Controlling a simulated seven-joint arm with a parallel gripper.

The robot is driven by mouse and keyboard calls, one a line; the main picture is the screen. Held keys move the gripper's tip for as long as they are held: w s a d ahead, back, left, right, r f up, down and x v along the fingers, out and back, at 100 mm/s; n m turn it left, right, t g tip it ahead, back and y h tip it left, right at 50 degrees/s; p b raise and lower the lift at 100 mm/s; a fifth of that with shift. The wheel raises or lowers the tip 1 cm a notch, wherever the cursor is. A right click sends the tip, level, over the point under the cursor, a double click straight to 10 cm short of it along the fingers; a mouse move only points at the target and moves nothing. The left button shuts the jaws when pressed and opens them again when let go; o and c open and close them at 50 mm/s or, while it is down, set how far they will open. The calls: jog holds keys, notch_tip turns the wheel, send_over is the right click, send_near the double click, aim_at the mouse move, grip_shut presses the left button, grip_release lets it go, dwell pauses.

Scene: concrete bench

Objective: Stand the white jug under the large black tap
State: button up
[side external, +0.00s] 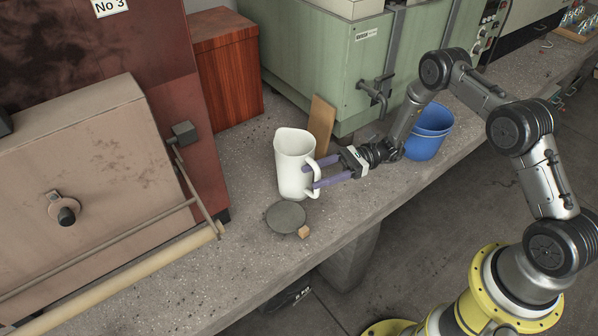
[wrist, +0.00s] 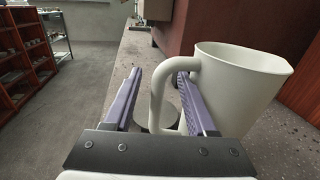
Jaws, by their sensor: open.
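The white jug (side external: 291,166) stands upright on the concrete bench, its handle towards my arm. In the wrist view the jug (wrist: 238,85) fills the right side. My gripper (side external: 318,173) is open at the handle, with purple fingers. In the wrist view my gripper (wrist: 159,75) has the handle's upright bar between its fingers; the right finger appears to pass inside the handle loop, the left stays outside it. The dark tap (side external: 376,91) sticks out from the green tank, to the right of and behind the jug. I cannot make it out in the wrist view.
A blue bucket (side external: 428,131) stands to the right, by the tank. A wooden board (side external: 320,126) leans behind the jug. A round dark disc (side external: 286,217) and a small wooden block (side external: 304,232) lie in front. A reddish wooden box (side external: 229,72) stands behind.

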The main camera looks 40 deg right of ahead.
aim_at(306, 179)
jog(key=a, duration=0.3)
jog(key=shift+w+a, duration=0.15)
jog(key=shift+w, duration=0.15)
grip_shut()
dwell(1.2)
